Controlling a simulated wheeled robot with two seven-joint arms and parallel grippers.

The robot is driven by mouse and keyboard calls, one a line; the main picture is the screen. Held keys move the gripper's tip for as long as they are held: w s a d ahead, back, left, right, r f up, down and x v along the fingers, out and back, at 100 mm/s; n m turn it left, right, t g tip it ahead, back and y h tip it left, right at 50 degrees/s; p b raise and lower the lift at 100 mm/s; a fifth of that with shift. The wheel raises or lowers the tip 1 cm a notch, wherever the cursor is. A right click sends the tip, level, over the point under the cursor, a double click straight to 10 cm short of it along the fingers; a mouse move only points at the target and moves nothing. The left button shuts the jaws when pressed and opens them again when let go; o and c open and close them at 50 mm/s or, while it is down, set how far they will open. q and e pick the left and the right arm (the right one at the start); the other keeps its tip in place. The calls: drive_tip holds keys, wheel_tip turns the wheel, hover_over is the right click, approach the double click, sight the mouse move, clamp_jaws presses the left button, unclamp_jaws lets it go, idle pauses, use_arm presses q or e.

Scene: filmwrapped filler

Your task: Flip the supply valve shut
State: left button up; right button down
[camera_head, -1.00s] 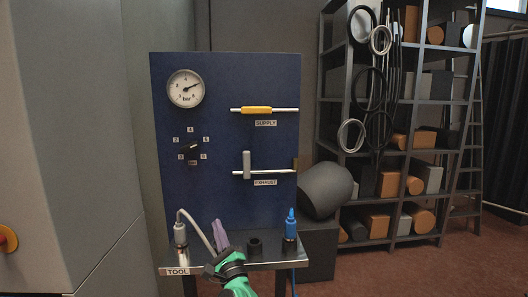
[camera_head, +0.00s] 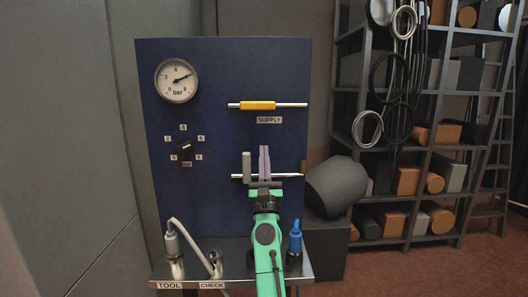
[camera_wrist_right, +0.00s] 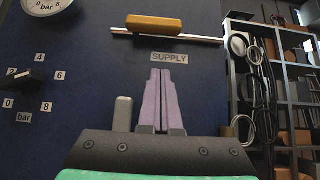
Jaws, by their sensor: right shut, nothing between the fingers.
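The supply valve has a yellow handle (camera_head: 258,106) lying along a horizontal silver pipe, above the SUPPLY label (camera_head: 269,120) on the blue panel. The handle also shows at the top of the right wrist view (camera_wrist_right: 153,25). The exhaust valve's grey handle (camera_head: 247,166) stands upright, across its own pipe. My right gripper (camera_head: 265,150) has purple fingers pressed together, empty, pointing up in front of the panel. It is below the yellow handle and just right of the grey one. Its fingers also show in the right wrist view (camera_wrist_right: 162,75). It hides the exhaust label. My left gripper is not in view.
A pressure gauge (camera_head: 176,81) and a selector knob (camera_head: 182,148) are on the panel's left. A steel shelf (camera_head: 207,272) below carries a hose fitting (camera_head: 172,243) and a blue connector (camera_head: 295,238). A dark cylinder (camera_head: 336,188) stands right of the panel.

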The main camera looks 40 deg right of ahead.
sight(258, 106)
drive_tip(key=p+x, duration=0.1)
drive_tip(key=x, duration=0.2)
drive_tip(key=p+x, duration=0.1)
drive_tip(key=x, duration=0.2)
drive_tip(key=shift+s+a+r, duration=0.15)
drive_tip(key=shift+r, duration=0.3)
wheel_tip(258, 106, up, 3)
drive_tip(key=p, duration=0.2)
drive_tip(key=shift+f+p, duration=0.15)
drive_tip(key=shift+p, duration=0.2)
drive_tip(key=shift+r, duration=0.4)
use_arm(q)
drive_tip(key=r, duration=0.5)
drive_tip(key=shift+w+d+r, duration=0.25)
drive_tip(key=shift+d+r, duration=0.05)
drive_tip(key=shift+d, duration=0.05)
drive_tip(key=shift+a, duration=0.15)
use_arm(e)
drive_tip(key=shift+d+n, duration=0.25)
drive_tip(key=shift+n, duration=0.05)
